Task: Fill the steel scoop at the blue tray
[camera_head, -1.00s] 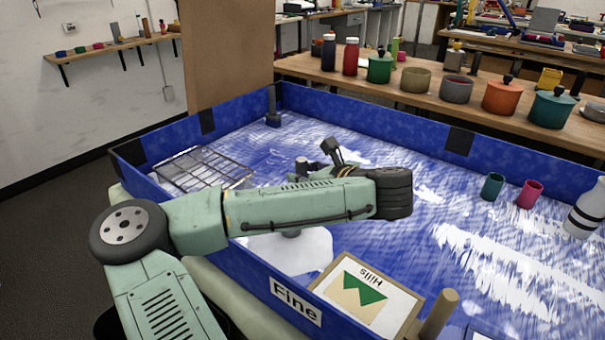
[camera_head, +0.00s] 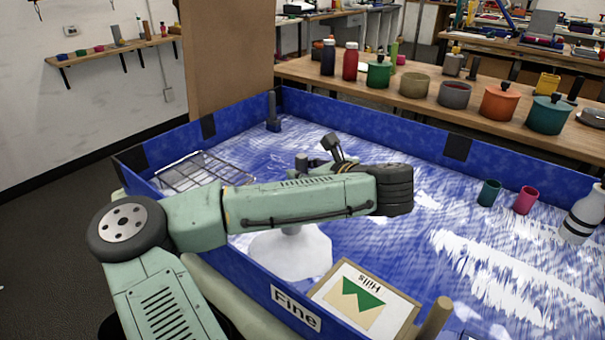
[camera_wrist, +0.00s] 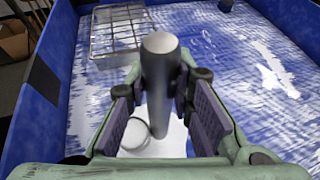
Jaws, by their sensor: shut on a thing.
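My gripper (camera_wrist: 162,98) is shut on an upright grey cylindrical handle in the wrist view, which I take for the handle of the steel scoop (camera_wrist: 160,60). A round pale rim or cup (camera_wrist: 134,134) shows low between the fingers, over white material; how full it is I cannot tell. The blue tray (camera_head: 388,130) has blue walls and a blue floor streaked with white. A white heap (camera_head: 290,257) lies in its near part, below my forearm.
A wire rack (camera_head: 205,172) lies at the tray's left. A framed hill picture (camera_head: 362,298) and a wooden peg (camera_head: 436,318) are at the near edge. A teal cup (camera_head: 488,193), a pink cup (camera_head: 526,200) and a white bottle (camera_head: 583,215) stand at right. The tray's middle is clear.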

